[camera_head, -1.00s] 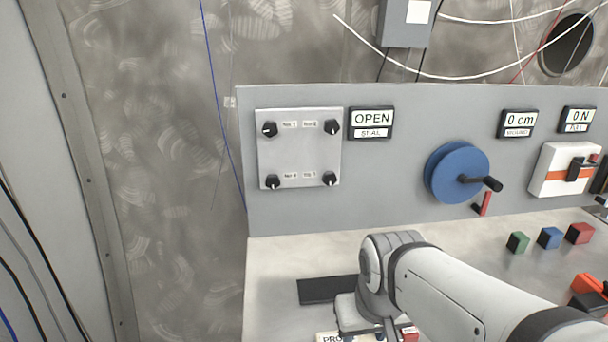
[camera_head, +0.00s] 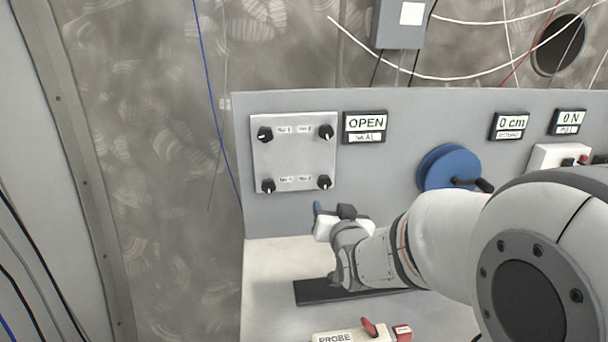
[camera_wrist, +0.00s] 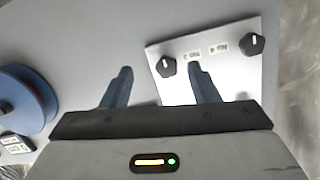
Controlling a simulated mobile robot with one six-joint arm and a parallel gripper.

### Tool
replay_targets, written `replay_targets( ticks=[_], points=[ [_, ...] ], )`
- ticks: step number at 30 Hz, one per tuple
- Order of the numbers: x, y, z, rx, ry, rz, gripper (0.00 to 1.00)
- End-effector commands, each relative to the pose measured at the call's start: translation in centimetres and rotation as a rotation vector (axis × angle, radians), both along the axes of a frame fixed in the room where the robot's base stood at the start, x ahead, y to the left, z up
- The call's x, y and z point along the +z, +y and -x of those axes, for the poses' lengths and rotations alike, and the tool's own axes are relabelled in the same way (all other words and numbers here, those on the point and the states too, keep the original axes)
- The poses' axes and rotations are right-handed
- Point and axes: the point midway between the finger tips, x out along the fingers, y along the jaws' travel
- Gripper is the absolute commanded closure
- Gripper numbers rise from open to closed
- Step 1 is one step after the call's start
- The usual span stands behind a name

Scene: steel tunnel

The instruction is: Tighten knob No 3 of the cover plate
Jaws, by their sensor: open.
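The pale cover plate (camera_head: 294,155) is on the grey panel, with a black knob at each corner. The lower right knob (camera_head: 324,182), seemingly No 3, has a small label beside it that is hard to read. Two knobs show in the wrist view, which looks upside down; the left one (camera_wrist: 166,65) seems to be that same knob. My gripper (camera_head: 331,210) is below the plate's lower right corner, empty. In the wrist view its blue fingers (camera_wrist: 160,69) are spread apart, the right one overlapping the plate. I see no contact with a knob.
A sign reading OPEN over SEAL (camera_head: 365,127) is right of the plate. A blue wheel with a crank (camera_head: 446,166) is farther right. A dark flat strip (camera_head: 330,291) and a PROBE-labelled block (camera_head: 345,336) lie on the bench below my arm.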

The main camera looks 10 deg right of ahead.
Motion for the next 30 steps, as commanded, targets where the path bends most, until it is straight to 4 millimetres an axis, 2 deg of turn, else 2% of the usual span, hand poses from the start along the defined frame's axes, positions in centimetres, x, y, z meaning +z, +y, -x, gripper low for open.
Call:
replay_targets(
  ticks=[3,9,14,24,30],
  points=[
    [1.2,0.0,-0.7,-0.001,-0.093,-0.018,0.45],
    [2.2,0.0,-1.3,0.000,-0.165,-0.030,0.45],
    [2.3,0.0,-2.9,0.000,-0.169,-0.031,0.45],
    [2.3,0.1,-7.6,0.000,-0.167,-0.031,0.45],
    [2.2,0.1,-8.7,0.001,-0.167,-0.030,0.45]
  ],
)
